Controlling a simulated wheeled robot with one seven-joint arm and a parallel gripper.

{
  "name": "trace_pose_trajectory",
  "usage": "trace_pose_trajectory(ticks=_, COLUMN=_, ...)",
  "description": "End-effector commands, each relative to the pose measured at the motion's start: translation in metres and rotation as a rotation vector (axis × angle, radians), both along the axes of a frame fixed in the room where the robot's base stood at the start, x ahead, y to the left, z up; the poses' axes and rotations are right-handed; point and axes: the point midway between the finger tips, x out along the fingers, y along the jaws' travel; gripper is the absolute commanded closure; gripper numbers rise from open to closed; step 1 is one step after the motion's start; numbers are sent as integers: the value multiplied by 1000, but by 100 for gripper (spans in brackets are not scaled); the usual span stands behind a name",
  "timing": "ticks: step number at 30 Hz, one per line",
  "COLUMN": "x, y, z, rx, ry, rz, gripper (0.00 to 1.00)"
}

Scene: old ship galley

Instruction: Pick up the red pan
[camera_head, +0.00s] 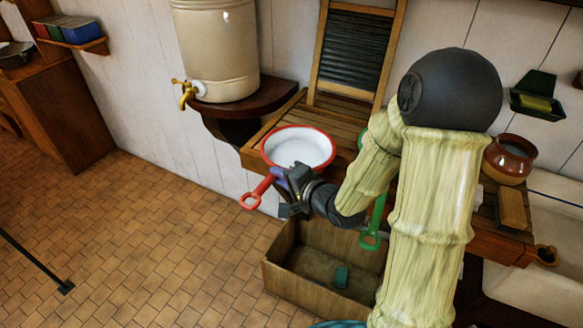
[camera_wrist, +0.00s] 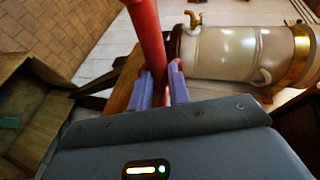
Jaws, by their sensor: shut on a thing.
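The red pan (camera_head: 298,147) has a white inside and a red rim. It shows in the head view at the front left of the wooden counter, with its red handle (camera_head: 256,190) reaching out past the counter's edge. My gripper (camera_head: 281,181) is shut on the handle. In the wrist view the purple fingers (camera_wrist: 161,88) press on both sides of the red handle (camera_wrist: 148,40). The pan's bowl is not in the wrist view. I cannot tell whether the pan touches the counter.
A cream water tank (camera_head: 215,50) with a brass tap stands behind the pan on the left. A washboard (camera_head: 349,50) leans on the wall. A wooden crate (camera_head: 290,283) stands below. A green handle (camera_head: 371,239) hangs right of my gripper. A brown pot (camera_head: 509,160) stands right.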

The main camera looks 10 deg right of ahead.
Motion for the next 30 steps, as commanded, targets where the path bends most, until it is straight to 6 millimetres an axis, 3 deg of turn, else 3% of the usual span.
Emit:
trace_pose_trajectory(ticks=6, x=-8, y=6, z=2, rx=-1, ry=-6, rz=0, gripper=100)
trace_pose_trajectory(ticks=30, x=-7, y=8, z=2, rx=-1, ry=-5, rz=3, gripper=100)
